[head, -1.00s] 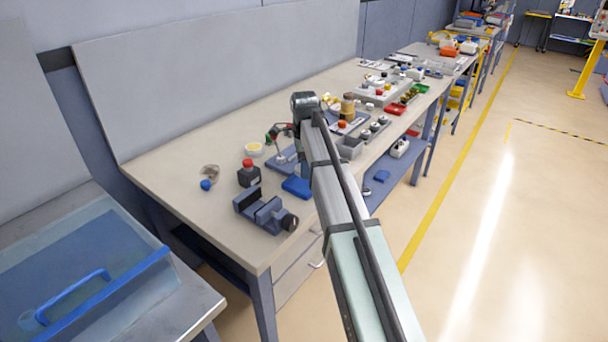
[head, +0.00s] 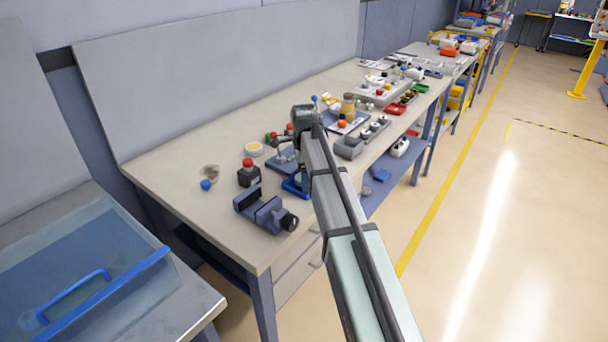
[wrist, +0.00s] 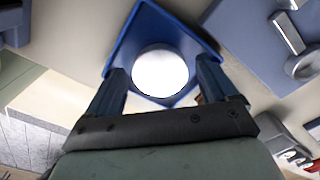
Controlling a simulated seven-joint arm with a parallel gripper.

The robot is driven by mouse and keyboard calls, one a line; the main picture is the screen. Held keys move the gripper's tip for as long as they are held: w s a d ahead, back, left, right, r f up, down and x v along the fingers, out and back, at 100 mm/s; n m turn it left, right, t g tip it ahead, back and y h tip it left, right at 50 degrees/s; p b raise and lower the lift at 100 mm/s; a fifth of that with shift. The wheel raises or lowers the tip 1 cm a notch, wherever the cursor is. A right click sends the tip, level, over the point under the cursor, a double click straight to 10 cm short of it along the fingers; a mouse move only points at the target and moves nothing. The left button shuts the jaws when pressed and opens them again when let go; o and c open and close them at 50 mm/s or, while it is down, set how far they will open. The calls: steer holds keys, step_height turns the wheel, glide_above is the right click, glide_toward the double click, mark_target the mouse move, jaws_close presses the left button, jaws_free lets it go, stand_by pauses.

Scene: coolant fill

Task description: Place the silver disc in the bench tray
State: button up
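The silver disc (wrist: 160,72) shows as a bright round face inside the blue tray (wrist: 196,30) in the wrist view. The tray has a raised rim and also shows on the bench in the head view (head: 290,187), partly hidden by my arm. My gripper (wrist: 162,78) has one finger on either side of the disc, with narrow gaps visible between fingers and disc. The fingers are apart and look open. I cannot tell the exact height of the fingertips above the tray floor. In the head view my arm hides the gripper's fingers.
A dark vise (head: 263,211) and a red-topped black block (head: 249,174) stand left of the tray. A blue-grey stand base (wrist: 258,40) lies close to the tray. Several parts and grey trays (head: 362,138) crowd the bench to the right. The bench's left end is mostly clear.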

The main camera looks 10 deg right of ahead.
step_height(320, 180, up, 12)
steer(key=shift+r, duration=0.15)
stand_by(0.7)
